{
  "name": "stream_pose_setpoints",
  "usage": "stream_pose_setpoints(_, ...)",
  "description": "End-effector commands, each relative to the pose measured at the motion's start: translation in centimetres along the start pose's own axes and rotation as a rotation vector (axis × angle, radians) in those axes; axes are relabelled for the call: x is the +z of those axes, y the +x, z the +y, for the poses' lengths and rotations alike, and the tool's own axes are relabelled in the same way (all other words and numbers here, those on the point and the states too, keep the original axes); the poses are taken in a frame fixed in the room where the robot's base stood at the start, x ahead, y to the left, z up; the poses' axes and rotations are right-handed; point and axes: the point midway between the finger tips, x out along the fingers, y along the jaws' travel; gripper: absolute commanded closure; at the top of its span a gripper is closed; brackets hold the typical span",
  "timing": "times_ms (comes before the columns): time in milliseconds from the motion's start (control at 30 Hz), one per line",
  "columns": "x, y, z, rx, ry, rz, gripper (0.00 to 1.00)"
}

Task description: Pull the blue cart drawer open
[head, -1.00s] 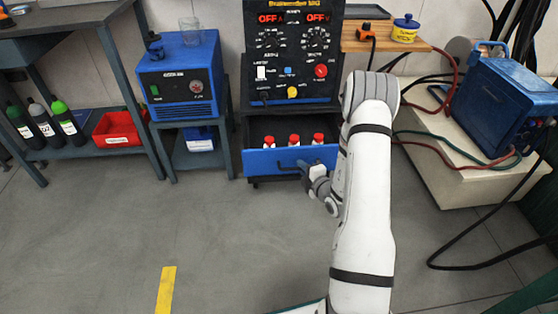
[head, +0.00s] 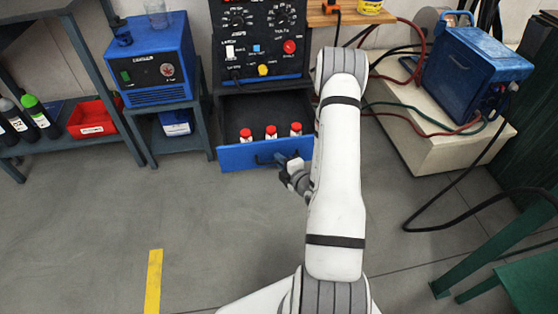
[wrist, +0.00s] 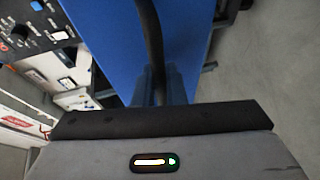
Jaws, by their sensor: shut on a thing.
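The blue cart drawer (head: 236,157) is pulled well out of the black cart below the control panel, and its dark inside shows. Several white bottles with red caps stand inside, near its front. My gripper (head: 283,163) is at the right part of the drawer front, shut on its dark handle. In the wrist view the blue drawer front (wrist: 110,40) fills the middle, and the dark handle bar (wrist: 150,45) runs down between the fingers of my gripper (wrist: 162,88). The fingertips are partly hidden by the gripper body.
A blue machine (head: 156,62) on a small stand is left of the cart. A blue welder (head: 470,65) with hoses sits on a pale block at right. A green table (head: 525,285) is at lower right. The floor before the drawer is clear.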

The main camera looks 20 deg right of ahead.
Motion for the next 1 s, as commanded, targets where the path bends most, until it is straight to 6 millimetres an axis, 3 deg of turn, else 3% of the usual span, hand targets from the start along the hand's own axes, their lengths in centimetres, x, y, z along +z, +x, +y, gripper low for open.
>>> stream_pose_setpoints(133,-0.5,0.1,-0.1,-0.002,0.001,0.016,0.81)
stream_pose_setpoints(400,-0.3,-0.3,0.0,-0.002,0.001,0.009,0.81)
stream_pose_setpoints(800,-0.2,-6.4,0.1,-0.004,0.003,0.009,0.81)
stream_pose_setpoints(1000,-0.3,-7.6,0.0,-0.002,0.001,0.012,0.81)
